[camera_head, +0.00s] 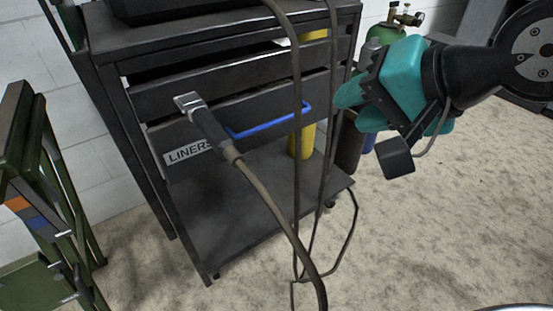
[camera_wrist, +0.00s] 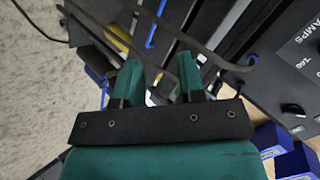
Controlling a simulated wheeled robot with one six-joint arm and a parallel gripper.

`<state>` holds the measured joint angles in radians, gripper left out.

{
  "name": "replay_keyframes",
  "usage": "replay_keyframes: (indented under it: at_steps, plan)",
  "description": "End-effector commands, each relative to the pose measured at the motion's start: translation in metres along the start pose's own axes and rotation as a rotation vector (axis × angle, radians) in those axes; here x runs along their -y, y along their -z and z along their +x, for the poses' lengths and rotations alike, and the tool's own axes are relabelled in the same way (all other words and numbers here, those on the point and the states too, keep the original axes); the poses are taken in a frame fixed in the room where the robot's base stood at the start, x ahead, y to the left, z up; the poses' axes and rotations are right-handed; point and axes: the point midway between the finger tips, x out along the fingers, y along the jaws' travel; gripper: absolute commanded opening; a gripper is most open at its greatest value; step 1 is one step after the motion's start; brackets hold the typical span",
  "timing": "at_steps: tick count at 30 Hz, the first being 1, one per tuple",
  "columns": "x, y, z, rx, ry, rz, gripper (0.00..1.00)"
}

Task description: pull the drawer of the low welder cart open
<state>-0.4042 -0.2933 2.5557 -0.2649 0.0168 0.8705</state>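The low welder cart (camera_head: 115,55) is dark grey with stacked drawer fronts. The lower drawer front (camera_head: 265,105) carries a white "LINERS" label (camera_head: 188,152) and a blue bar handle (camera_head: 268,123). I cannot tell whether it stands slightly out. My teal gripper (camera_head: 343,100) is right of the cart, apart from the handle. In the wrist view my gripper (camera_wrist: 160,70) is open, with no drawer handle between its fingers. A blue bar, seemingly the handle (camera_wrist: 155,25), shows beyond the fingertips there.
Dark cables (camera_head: 297,150) hang before the drawers, with a cable-end connector (camera_head: 208,125) across the lower front. Gas cylinders (camera_head: 302,145) stand behind the cart. A green metal frame (camera_head: 35,170) is at left. Open floor (camera_head: 445,225) lies at right.

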Motion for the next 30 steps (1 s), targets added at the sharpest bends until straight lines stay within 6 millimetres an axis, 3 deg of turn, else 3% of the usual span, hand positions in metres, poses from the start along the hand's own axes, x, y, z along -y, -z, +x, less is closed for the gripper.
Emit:
replay_keyframes:
  at_steps: [1, 9, 19, 30]
  plan:
    - [-0.024, -0.010, 0.028, -0.034, 0.033, 0.053, 0.36]
    - [-0.060, -0.014, 0.085, -0.195, 0.258, 0.356, 0.36]
    - [-0.071, -0.013, 0.104, -0.252, 0.427, 0.532, 0.36]
    - [-0.052, 0.003, 0.128, -0.249, 0.428, 0.540, 0.36]
